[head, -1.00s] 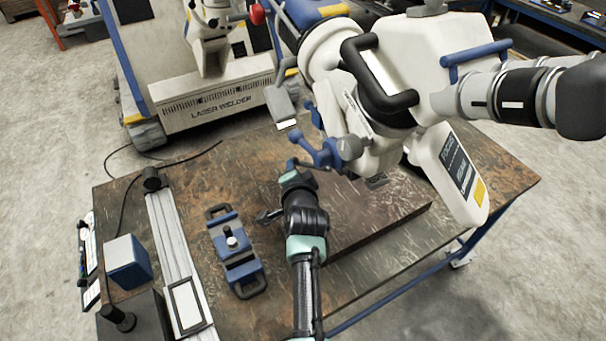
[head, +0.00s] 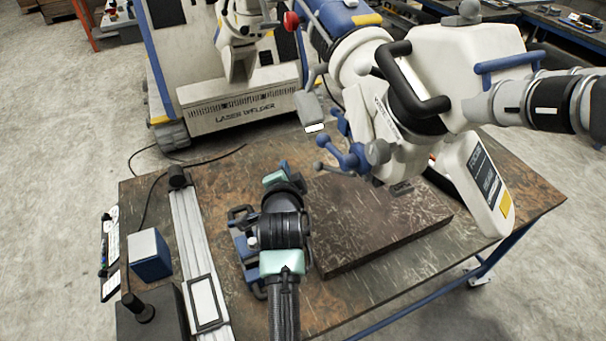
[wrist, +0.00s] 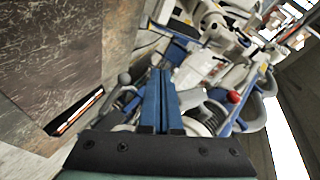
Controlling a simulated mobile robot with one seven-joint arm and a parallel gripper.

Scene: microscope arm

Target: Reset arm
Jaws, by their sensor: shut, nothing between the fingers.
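The microscope arm (head: 455,75) is a bulky white unit with black and blue handles. It hangs over the right part of the table in the head view. Blue knobbed levers (head: 350,155) stick out from its lower left side. My gripper (head: 283,165) is left of these levers and apart from them, over the worktable. Its blue fingers (wrist: 158,100) are together and empty in the wrist view. The wrist view looks past them at white and blue machine parts and a red knob (wrist: 234,97). My wrist partly hides a blue clamp fixture in the head view.
A thick brown plate (head: 375,225) lies on the worktable (head: 530,185) below the microscope. The blue clamp fixture (head: 240,240), a metal rail (head: 187,225) and a blue-white box (head: 150,255) are at left. A laser welder (head: 225,100) stands behind.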

